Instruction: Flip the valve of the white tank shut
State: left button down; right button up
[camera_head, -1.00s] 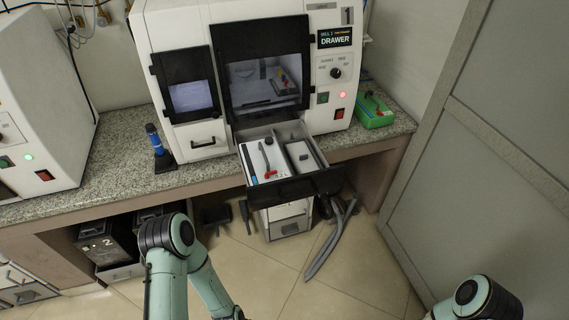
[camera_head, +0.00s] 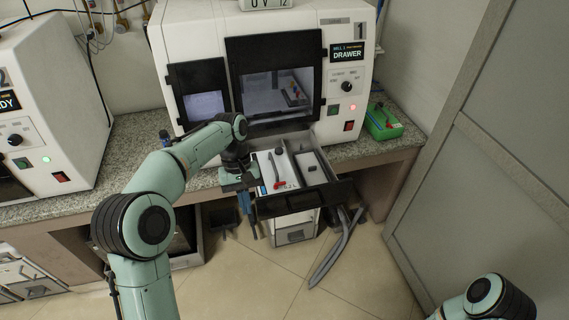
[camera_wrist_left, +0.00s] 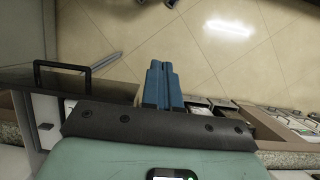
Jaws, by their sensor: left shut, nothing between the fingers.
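The white tank (camera_head: 268,166) lies in the open drawer of the machine, in the left compartment. It has a black cap and a red valve lever (camera_head: 279,184) at its front end. My left gripper (camera_head: 251,226) is shut and empty. It hangs with blue fingers pointing down, just left of the drawer front and apart from the valve in the picture. In the left wrist view the blue fingers (camera_wrist_left: 160,88) are together, over the floor; the tank and valve do not show there. My right gripper is out of view; only part of its arm shows.
The drawer's black front and handle (camera_head: 306,198) stick out past the counter; the handle (camera_wrist_left: 62,68) also shows in the left wrist view. A green box (camera_head: 384,122) stands right of the machine. Grey hoses (camera_head: 336,248) lie on the floor below. A partition stands at right.

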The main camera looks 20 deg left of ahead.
aim_at(276, 185)
jog(key=i, duration=0.9)
